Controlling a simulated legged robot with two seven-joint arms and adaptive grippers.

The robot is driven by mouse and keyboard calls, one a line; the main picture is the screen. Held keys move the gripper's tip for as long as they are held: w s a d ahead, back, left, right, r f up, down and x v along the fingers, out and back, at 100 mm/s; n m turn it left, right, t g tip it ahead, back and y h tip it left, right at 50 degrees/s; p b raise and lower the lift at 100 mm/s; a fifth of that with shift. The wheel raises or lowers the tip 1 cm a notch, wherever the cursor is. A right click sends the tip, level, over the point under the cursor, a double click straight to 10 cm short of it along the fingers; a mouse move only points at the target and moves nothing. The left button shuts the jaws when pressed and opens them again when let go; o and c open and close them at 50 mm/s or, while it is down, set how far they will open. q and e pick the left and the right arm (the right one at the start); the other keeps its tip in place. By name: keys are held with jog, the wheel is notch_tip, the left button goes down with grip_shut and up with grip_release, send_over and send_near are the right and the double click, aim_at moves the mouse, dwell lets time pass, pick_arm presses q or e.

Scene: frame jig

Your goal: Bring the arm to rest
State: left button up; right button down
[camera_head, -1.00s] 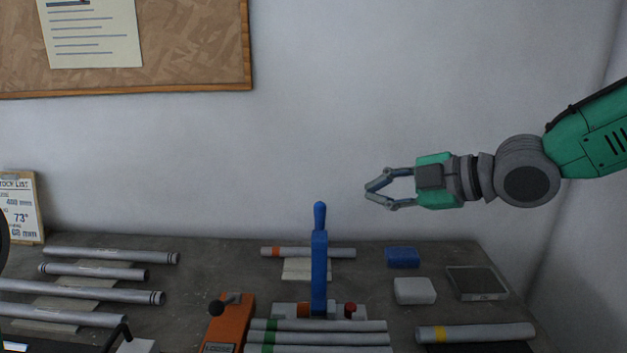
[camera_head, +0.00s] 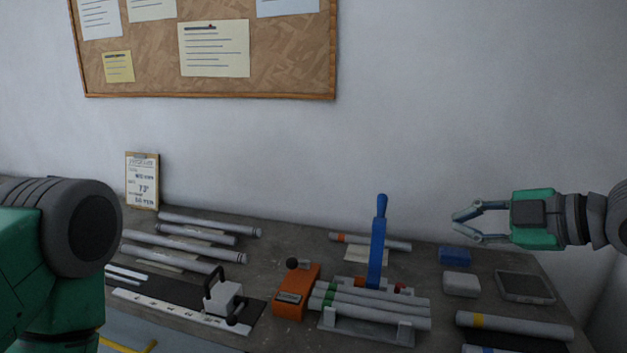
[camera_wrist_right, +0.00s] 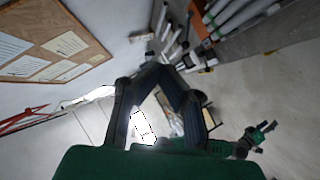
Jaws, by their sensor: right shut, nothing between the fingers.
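My right gripper (camera_head: 458,227) is at the right of the head view, in the air above the back right of the bench. Its fingers point left, meet at the tips and hold nothing. The blue upright lever (camera_head: 377,250) stands left of it, apart from it. In the right wrist view the dark fingers (camera_wrist_right: 165,72) come together in front of the green palm. My left arm fills the left edge of the head view, its gripper out of that frame. A small green arm end with a dark gripper (camera_wrist_right: 262,134) shows at the lower right of the wrist view, too small to read.
A corkboard (camera_head: 300,80) hangs on the wall. Air around my right gripper is clear.

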jog(key=s+f+m+g+h, duration=0.1)
jog(key=s+f+m, duration=0.1)
jog(key=f, duration=0.4)
jog(key=s+f+m+g, duration=0.1)
jog(key=s+f+m, duration=0.1)
jog(key=f, duration=0.5)
jog(key=s+a+f+m+g+h, duration=0.1)
jog(key=s+f+m, duration=0.1)
jog(key=f+m, duration=0.2)
notch_tip(320, 180, down, 3)
jog(key=shift+s+f+m+h, duration=0.15)
jog(key=shift+m+h, duration=0.15)
jog(key=s+d+f+m+g+h, duration=0.35)
jog(key=s+f+m, duration=0.25)
jog(key=s+f, duration=0.6)
jog(key=s+d+f+m+g+h, duration=0.35)
jog(key=s+f+m, duration=0.25)
jog(key=s+f, duration=0.65)
pick_arm(q)
notch_tip(320, 180, down, 8)
jog(key=b, duration=0.8)
jog(key=shift+w+f, duration=0.15)
jog(key=shift+f, duration=0.05)
pick_arm(e)
jog(key=shift+n+t+y, duration=0.3)
jog(key=shift+n, duration=0.3)
jog(key=f, duration=0.2)
jog(key=a+f, duration=0.1)
jog(key=f, duration=0.2)
jog(key=shift+f, duration=0.35)
